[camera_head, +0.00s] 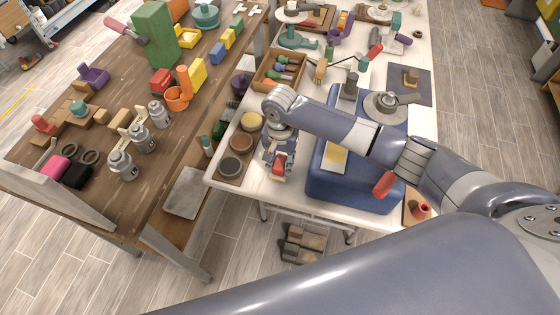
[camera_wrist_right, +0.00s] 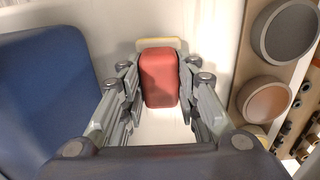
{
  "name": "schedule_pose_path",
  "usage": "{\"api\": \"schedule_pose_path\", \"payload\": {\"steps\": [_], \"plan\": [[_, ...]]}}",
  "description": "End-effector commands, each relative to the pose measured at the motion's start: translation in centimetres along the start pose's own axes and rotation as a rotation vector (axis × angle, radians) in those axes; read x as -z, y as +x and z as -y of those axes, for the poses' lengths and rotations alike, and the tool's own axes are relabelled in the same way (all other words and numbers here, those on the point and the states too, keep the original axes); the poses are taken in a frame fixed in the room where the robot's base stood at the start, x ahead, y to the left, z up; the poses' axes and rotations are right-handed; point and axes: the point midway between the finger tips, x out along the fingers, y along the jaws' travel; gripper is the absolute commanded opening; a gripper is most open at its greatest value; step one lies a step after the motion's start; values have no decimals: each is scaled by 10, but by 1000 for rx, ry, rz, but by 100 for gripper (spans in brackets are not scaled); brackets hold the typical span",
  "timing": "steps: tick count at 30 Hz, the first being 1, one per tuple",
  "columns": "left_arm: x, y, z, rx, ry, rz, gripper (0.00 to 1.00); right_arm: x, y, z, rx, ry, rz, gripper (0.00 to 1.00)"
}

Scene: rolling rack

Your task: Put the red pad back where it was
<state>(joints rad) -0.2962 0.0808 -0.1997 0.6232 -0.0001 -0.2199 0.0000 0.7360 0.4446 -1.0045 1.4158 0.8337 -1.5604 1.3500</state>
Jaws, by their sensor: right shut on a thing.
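My right gripper (camera_head: 280,172) points down over the front left part of the white table (camera_head: 300,204), between the blue block and a board of round discs. It is shut on the red pad (camera_head: 281,160). In the right wrist view the red pad (camera_wrist_right: 159,80) sits between the two fingers (camera_wrist_right: 160,95), with a pale beige strip (camera_wrist_right: 158,43) at its far end. I cannot tell whether the pad touches the table. My left gripper is not in view.
The large blue block (camera_head: 345,190) stands right of the gripper; it also shows in the right wrist view (camera_wrist_right: 45,95). The disc board (camera_head: 227,178) lies to the left. A wooden tray of tools (camera_head: 263,85) is behind. A cluttered brown table (camera_head: 120,190) stands further left.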

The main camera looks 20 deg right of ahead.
Motion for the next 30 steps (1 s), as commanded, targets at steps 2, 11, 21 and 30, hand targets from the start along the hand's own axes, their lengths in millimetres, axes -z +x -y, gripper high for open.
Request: {"api": "schedule_pose_path", "payload": {"steps": [2, 11, 21, 30], "plan": [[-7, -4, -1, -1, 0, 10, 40, 1, 5, 1, 3, 1, -2, 10], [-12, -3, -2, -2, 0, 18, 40, 1, 10, 1, 4, 0, -3, 10], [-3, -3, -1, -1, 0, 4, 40, 1, 12, 1, 4, 0, -3, 50], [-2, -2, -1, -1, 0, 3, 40, 1, 6, 1, 5, 0, -4, 50]]}}
